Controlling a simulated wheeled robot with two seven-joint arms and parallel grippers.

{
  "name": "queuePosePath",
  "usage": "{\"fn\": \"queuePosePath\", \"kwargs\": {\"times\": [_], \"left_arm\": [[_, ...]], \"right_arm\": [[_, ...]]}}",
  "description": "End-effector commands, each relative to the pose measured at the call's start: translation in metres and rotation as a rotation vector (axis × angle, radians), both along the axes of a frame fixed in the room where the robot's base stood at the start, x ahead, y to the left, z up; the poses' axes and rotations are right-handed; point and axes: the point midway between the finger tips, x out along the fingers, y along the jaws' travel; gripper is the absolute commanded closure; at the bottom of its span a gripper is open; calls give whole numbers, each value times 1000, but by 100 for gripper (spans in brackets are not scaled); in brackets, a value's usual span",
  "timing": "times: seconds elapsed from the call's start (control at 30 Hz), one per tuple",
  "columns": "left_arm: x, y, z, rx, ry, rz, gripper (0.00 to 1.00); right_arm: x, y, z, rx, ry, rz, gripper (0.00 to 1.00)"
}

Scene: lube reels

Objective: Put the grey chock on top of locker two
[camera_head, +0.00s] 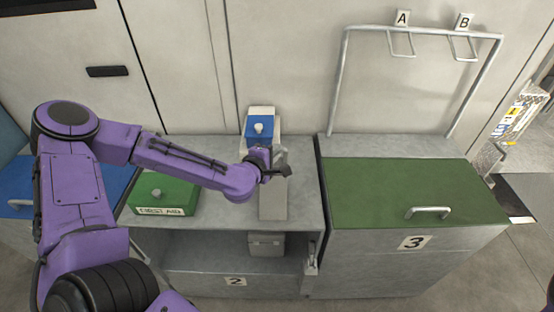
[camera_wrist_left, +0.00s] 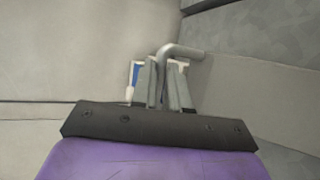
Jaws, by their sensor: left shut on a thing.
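The grey chock (camera_head: 273,203) is at the top of locker two (camera_head: 225,215), toward its right side. My left gripper (camera_head: 279,170) is shut on the chock's upper part. In the left wrist view, the left gripper's fingers (camera_wrist_left: 163,88) are close together by a bent grey handle (camera_wrist_left: 184,52), with the chock's broad grey face (camera_wrist_left: 240,100) to the right. I cannot tell whether the chock's underside touches the locker top. My right gripper is not in view.
A green first aid box (camera_head: 165,196) stands left on locker two. A white and blue container (camera_head: 259,128) stands behind the chock. Green-topped locker three (camera_head: 405,190) is to the right, with a hook rail (camera_head: 338,80) behind.

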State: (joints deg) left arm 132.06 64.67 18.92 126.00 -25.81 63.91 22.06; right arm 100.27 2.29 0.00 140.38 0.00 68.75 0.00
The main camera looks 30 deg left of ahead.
Motion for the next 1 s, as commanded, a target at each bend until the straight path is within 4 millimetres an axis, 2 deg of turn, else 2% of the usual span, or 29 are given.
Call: {"fn": "queuePosePath", "kwargs": {"times": [0.03,0.23,0.27,0.33,0.67,0.77,0.83,1.0], "left_arm": [[0,1,-11,-1,-2,2,100],[-2,0,-11,-2,6,0,100],[-3,1,-13,-2,10,1,82],[-3,1,-13,-2,9,1,60],[-5,1,-9,-1,3,3,60],[-17,0,-4,-3,1,4,60],[-32,-3,3,-9,-1,3,60],[-70,-6,22,-3,0,5,60]], "right_arm": [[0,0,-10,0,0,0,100],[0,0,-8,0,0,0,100],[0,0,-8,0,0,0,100],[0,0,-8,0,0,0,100],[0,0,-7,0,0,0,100],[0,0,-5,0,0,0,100],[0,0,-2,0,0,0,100],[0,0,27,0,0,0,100]]}}
